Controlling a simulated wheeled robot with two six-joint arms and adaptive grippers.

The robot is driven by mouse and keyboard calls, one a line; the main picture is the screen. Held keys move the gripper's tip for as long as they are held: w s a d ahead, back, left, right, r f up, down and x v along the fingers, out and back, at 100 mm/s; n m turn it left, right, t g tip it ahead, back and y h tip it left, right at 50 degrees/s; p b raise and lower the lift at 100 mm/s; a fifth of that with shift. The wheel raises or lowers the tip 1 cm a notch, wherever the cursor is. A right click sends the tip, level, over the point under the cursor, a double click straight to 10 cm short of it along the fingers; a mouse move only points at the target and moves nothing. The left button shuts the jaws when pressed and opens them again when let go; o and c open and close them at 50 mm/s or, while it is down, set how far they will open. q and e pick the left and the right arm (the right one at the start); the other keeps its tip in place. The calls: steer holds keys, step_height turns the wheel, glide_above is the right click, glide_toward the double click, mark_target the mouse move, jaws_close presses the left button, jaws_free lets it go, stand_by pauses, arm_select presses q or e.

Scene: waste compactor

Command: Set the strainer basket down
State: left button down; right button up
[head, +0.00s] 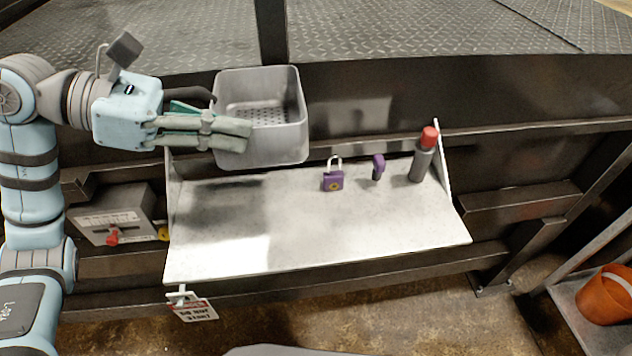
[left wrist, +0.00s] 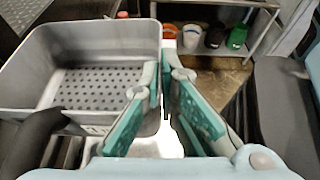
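The strainer basket (head: 287,145) is a grey metal box with a perforated floor. It is at the back left of the pale shelf (head: 320,240), with a shadow on the shelf below its near side; its underside is hidden, so contact is unclear. My left gripper (head: 240,135) comes in from the left, its fingers closed together at the basket's near wall, apparently pinching it. In the left wrist view the basket (left wrist: 95,40) lies left of the fingers (left wrist: 162,75), and the left finger overlaps its wall. My right gripper is out of view.
A purple padlock (head: 333,181), a small purple-topped item (head: 377,168) and a red-capped dark bottle (head: 423,160) stand along the shelf's back right. The shelf's front and middle are clear. A grey box with a red switch (head: 113,215) is left below. An orange bucket (head: 608,296) is at far right.

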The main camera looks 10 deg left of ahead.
mark_target(238, 167)
arm_select(q)
step_height(238, 167, down, 3)
steer(key=shift+w+f, duration=0.15)
steer(key=f, duration=0.5)
steer(key=s+f, duration=0.1)
steer(key=f, duration=0.4)
steer(key=f+b, duration=0.1)
steer(key=f, duration=0.4)
steer(key=shift+s+f, duration=0.15)
steer(key=shift+f, duration=0.5)
steer(key=shift+s+r, duration=0.1)
steer(key=shift+s, duration=0.35)
steer(key=c, duration=1.8)
jaws_free()
steer(key=shift+w+f, duration=0.2)
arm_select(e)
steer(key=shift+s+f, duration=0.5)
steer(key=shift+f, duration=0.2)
